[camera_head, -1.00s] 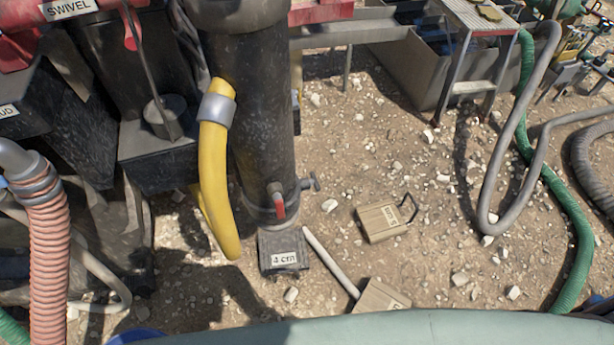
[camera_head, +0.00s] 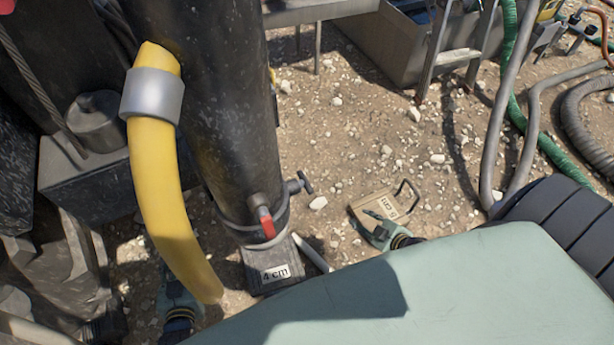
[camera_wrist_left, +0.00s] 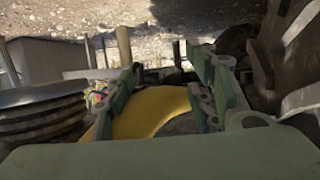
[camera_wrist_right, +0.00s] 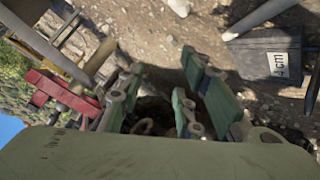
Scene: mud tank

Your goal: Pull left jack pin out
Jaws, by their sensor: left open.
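The black jack leg (camera_head: 225,110) stands upright left of centre in the head view. Near its foot is a collar with a red-handled lever (camera_head: 266,222) and a grey T-handled pin (camera_head: 300,184) sticking out to the right. The foot rests on a block marked 4 cm (camera_head: 275,275), which also shows in the right wrist view (camera_wrist_right: 270,58). My left gripper (camera_head: 172,290) is low, partly behind the yellow hose (camera_head: 165,190); its open fingers (camera_wrist_left: 170,85) show the hose between them. My right gripper (camera_head: 372,232) is open, in front of the 5 cm block and apart from the pin.
The block marked 5 cm (camera_head: 388,200) lies on the gravel with its black handle up. A pale rod (camera_head: 314,254) lies beside the 4 cm block. Grey and green hoses (camera_head: 520,110) run along the right. Open gravel lies between them and the leg.

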